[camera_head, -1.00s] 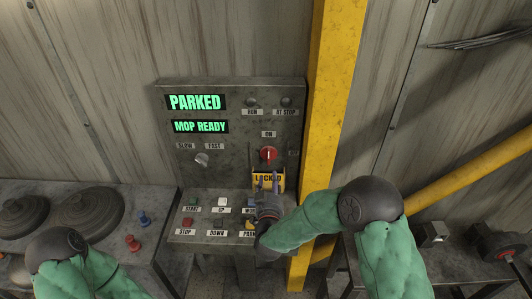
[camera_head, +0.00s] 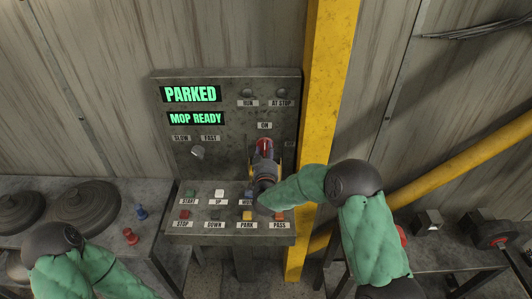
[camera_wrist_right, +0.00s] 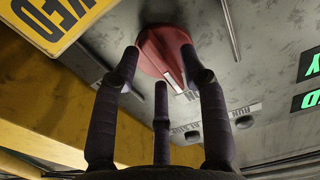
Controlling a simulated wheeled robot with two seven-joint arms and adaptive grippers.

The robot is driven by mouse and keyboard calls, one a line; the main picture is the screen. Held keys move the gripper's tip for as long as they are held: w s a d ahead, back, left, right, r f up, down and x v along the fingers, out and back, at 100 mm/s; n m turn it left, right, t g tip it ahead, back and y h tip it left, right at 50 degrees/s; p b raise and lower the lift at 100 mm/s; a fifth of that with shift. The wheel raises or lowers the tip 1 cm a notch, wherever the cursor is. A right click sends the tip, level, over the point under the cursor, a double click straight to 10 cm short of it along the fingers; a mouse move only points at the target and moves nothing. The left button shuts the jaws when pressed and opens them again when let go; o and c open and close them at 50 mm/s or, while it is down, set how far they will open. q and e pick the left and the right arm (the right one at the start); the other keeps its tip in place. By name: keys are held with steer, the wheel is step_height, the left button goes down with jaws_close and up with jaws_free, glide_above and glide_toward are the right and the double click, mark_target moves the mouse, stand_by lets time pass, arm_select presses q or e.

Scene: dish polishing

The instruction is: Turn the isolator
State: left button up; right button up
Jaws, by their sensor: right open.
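The isolator is a red knob (camera_head: 265,145) on the upright face of the grey panel, below the ON label (camera_head: 264,125). My right gripper (camera_head: 264,160) is in front of it, its dark fingers open. In the right wrist view the red isolator (camera_wrist_right: 160,50) with its white mark lies just beyond the spread fingertips (camera_wrist_right: 160,68), one on either side and one below. I cannot tell if they touch it. The yellow LOCKED tag (camera_wrist_right: 60,18) hangs beside the knob and is mostly hidden by my gripper in the head view. My left arm shows at bottom left, but its gripper does not.
Green displays (camera_head: 190,94) read PARKED and MOP READY. A SLOW/FAST knob (camera_head: 198,152) is left of the isolator. Several push buttons, such as START (camera_head: 190,194), lie on the sloping shelf below. A yellow post (camera_head: 325,120) stands close on the right.

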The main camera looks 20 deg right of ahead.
steer(key=shift+c, duration=0.3)
jaws_close()
steer(key=shift+f+m+b, duration=0.15)
steer(key=shift+m+b, duration=0.35)
steer(key=shift+b, duration=0.3)
steer(key=m+b, duration=0.5)
steer(key=b, duration=0.1)
steer(key=m+b, duration=0.4)
steer(key=b, duration=0.2)
steer(key=m+b, duration=0.5)
steer(key=b, duration=0.1)
steer(key=shift+a+f+m, duration=0.25)
steer(key=shift+m, duration=0.05)
steer(key=shift+r+m+b, duration=0.15)
steer(key=shift+m+b, duration=1.05)
steer(key=shift+b, duration=0.2)
